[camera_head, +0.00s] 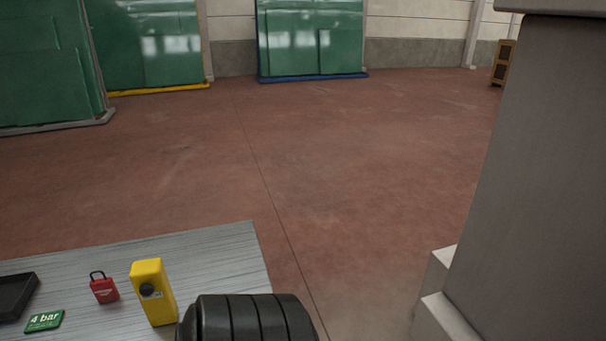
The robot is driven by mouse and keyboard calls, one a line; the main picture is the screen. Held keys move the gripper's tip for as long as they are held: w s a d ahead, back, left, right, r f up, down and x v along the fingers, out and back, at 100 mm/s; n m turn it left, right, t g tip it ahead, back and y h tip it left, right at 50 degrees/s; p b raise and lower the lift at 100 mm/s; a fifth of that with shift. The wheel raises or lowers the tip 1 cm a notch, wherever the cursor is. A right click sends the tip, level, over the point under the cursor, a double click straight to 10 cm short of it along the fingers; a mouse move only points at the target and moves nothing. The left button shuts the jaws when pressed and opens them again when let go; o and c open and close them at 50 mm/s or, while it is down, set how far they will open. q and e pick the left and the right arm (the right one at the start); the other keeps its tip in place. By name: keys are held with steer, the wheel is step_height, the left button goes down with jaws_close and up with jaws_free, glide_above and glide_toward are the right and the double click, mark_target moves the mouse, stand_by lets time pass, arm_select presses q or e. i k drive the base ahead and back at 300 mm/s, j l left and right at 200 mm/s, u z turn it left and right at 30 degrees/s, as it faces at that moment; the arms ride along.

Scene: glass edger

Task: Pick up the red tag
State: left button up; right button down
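The red tag (104,289) is a small red, padlock-shaped piece with a black loop on top and a pale marking on its front. It is on a grey metal tabletop (216,251) at the lower left. It is between a green "4 bar" card (44,321) and a yellow block with a black knob (152,291), apart from both. Neither of my grippers is in view.
A black tray (15,296) is at the tabletop's left. A black ribbed cylinder (248,318) at the bottom hides part of the tabletop; I cannot tell what it belongs to. A large grey housing (545,180) fills the right. The red floor beyond is clear, with green glass racks behind.

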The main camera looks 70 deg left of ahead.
mark_target(104, 290)
steer(key=u, duration=3.75)
steer(key=i+j+z, duration=0.15)
steer(key=k+j, duration=0.05)
